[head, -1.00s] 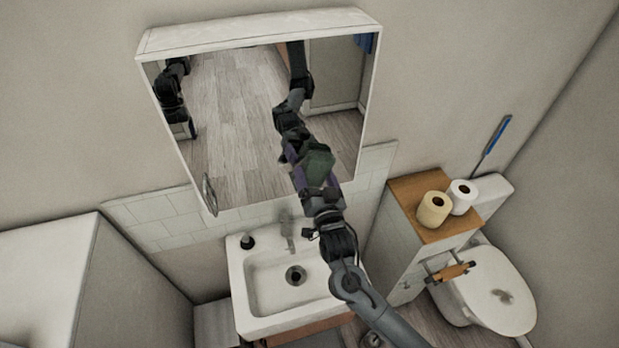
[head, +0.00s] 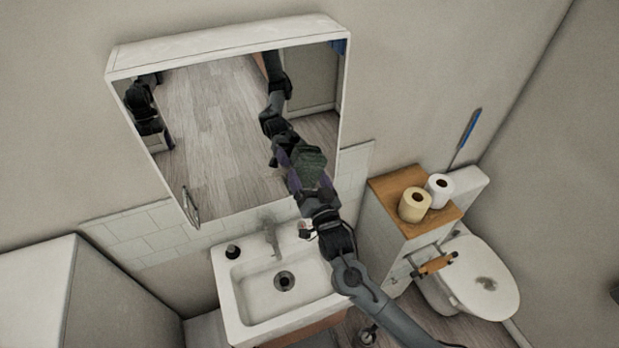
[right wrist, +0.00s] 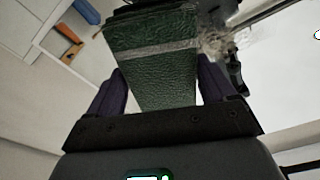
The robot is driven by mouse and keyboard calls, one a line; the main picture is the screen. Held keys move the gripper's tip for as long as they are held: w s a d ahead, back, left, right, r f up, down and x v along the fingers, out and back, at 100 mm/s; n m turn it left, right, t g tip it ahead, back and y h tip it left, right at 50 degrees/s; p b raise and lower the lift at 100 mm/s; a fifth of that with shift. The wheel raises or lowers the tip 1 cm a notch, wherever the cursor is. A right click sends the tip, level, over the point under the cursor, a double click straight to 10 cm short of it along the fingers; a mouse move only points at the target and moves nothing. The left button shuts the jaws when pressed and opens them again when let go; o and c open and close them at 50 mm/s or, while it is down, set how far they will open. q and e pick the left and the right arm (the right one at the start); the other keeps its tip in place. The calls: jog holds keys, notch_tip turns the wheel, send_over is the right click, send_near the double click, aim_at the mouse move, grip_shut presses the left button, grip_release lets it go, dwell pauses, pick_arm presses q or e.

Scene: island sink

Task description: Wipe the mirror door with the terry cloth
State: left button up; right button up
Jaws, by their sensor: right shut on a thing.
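The mirror door (head: 210,130) is the front of a white wall cabinet above the sink. It reflects the wooden floor and my arms. My right gripper (head: 306,178) is in front of the mirror's lower right part. It is shut on the dark green terry cloth (head: 311,162), which also fills the middle of the right wrist view (right wrist: 155,62) between the purple fingers, with a pale stripe across it. Whether the cloth touches the glass cannot be told. My left gripper shows only as part of a dark reflection at the mirror's left.
The white sink (head: 240,305) with a tap (head: 271,238) and a dark bottle (head: 232,251) is below. At the right are a wood-topped cabinet (head: 385,187) with two paper rolls (head: 414,205) and a toilet (head: 490,290). A white unit (head: 35,290) stands at lower left.

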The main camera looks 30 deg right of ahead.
aim_at(263, 181)
jog(key=shift+w+a, duration=0.2)
jog(key=shift+a, duration=0.65)
jog(key=shift+w+a, duration=0.15)
jog(key=shift+a, duration=0.75)
jog(key=shift+w+a, duration=0.2)
jog(key=shift+a, duration=0.65)
jog(key=shift+w+a, duration=0.15)
jog(key=shift+a, duration=0.65)
jog(key=shift+w+a, duration=0.15)
jog(key=shift+a, duration=0.6)
jog(key=shift+w+a, duration=0.15)
jog(key=shift+a, duration=0.65)
jog(key=shift+w+a, duration=0.15)
jog(key=shift+a, duration=0.65)
jog(key=shift+s, duration=0.1)
jog(key=shift+s+a+r+p, duration=0.1)
jog(key=shift+s+a+p, duration=0.05)
jog(key=shift+s+p, duration=0.4)
jog(key=shift+d+r+p+v, duration=0.1)
jog(key=shift+p+v, duration=0.35)
jog(key=shift+v, duration=0.75)
jog(key=shift+d+r+p+v, duration=0.15)
jog(key=shift+p+v, duration=0.3)
jog(key=shift+v, duration=0.7)
jog(key=shift+s+f, duration=0.1)
jog(key=shift+s, duration=0.05)
